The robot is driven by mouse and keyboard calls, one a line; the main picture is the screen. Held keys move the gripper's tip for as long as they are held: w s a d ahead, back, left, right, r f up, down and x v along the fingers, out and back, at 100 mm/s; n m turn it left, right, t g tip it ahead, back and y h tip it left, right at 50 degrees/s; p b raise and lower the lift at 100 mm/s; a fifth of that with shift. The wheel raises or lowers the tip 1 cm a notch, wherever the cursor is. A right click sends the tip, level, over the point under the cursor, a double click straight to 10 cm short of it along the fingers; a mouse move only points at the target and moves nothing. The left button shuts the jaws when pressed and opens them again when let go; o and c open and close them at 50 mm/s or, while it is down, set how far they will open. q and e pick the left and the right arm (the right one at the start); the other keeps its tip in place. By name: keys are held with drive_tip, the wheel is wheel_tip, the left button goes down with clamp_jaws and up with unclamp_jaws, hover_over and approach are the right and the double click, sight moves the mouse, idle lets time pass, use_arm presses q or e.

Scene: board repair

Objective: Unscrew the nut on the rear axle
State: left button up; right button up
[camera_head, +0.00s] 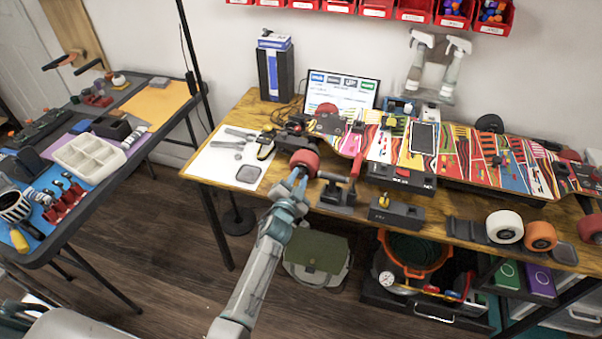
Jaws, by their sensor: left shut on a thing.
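A skateboard (408,146) with a bright multicoloured deck lies on supports along the wooden workbench. A red wheel (305,162) sits at the near side of its left end. My left gripper (297,180) reaches up from below and is shut at the outer face of this wheel, where the axle ends. The nut is too small and covered by the fingers to make out. My right gripper is not in view.
Loose wheels, white (504,227) and orange (540,236), stand at the bench's front right. A white mat (215,164) with tools lies left. A parts table (150,128) stands further left, with floor between.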

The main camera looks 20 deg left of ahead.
use_arm(q)
drive_tip(key=shift+c, duration=0.3)
drive_tip(key=shift+n, duration=1.1)
drive_tip(key=shift+s+a+p, duration=0.1)
drive_tip(key=shift+s+p, duration=0.4)
drive_tip(key=shift+s, duration=1.1)
